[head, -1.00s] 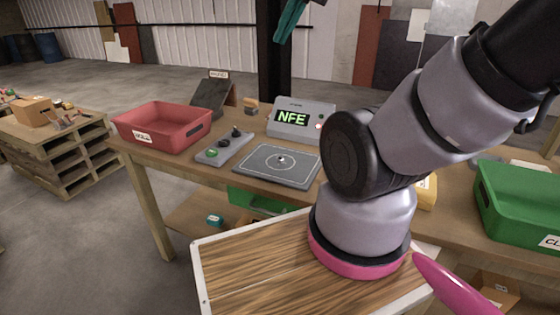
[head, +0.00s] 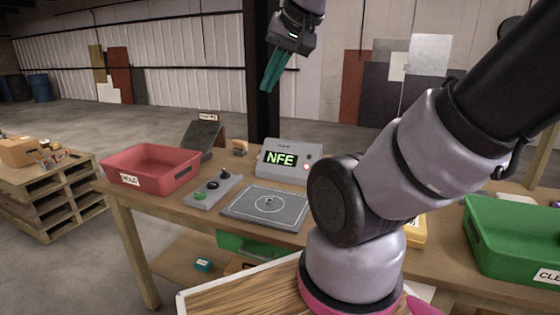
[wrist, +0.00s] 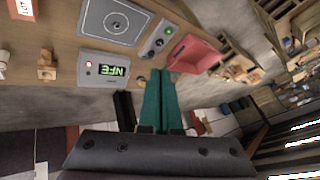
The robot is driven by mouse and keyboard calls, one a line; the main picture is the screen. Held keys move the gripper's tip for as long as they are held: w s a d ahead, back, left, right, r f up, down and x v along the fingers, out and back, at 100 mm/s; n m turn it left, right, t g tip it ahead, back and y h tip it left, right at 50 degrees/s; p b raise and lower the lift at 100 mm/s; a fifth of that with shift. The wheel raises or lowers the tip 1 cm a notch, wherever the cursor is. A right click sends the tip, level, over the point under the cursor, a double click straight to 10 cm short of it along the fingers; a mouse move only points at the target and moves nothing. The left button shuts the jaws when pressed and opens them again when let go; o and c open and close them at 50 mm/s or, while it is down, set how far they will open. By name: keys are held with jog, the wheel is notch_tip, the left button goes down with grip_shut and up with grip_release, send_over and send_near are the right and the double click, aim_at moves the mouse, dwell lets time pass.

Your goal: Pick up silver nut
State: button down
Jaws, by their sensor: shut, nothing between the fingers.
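The silver nut (head: 269,201) is small and sits in the middle of the circle on the grey detector plate (head: 240,211). In the wrist view the nut (wrist: 116,25) shows as a small spot on the plate near the top. My gripper (head: 270,84) has teal fingers and hangs high above and behind the workbench, well apart from the nut. Its fingers (wrist: 159,76) are together and hold nothing.
The NFE display box (head: 286,160) stands behind the plate. A button panel (head: 213,189) and a red bin (head: 152,168) are to the left. A green bin (head: 513,232) is at the right. A dark post (head: 262,110) rises behind the bench.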

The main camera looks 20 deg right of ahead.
dwell(0.4)
jog(key=c, duration=1.1)
grip_release()
jog(key=o, duration=0.5)
jog(key=shift+w+f, duration=0.1)
jog(key=shift+w, duration=0.3)
jog(key=shift+o, duration=0.5)
jog(key=w+d+f+m+g, duration=0.2)
jog(key=w+f+m, duration=0.1)
jog(key=w, duration=0.6)
jog(key=shift+f+g, duration=0.3)
jog(key=shift+f, duration=0.55)
jog(key=m+g, duration=0.5)
jog(key=m, duration=0.2)
send_over(269, 200)
jog(key=d, duration=0.1)
jog(key=f, duration=3.1)
jog(key=shift+w+d+f, duration=0.1)
jog(key=shift+w+f, duration=0.1)
jog(key=shift+f, duration=0.1)
jog(key=shift+s+a+f, duration=0.1)
jog(key=shift+a+f, duration=0.1)
jog(key=shift+f, duration=1.25)
jog(key=shift+a+f, duration=0.15)
jog(key=shift+f, duration=1.25)
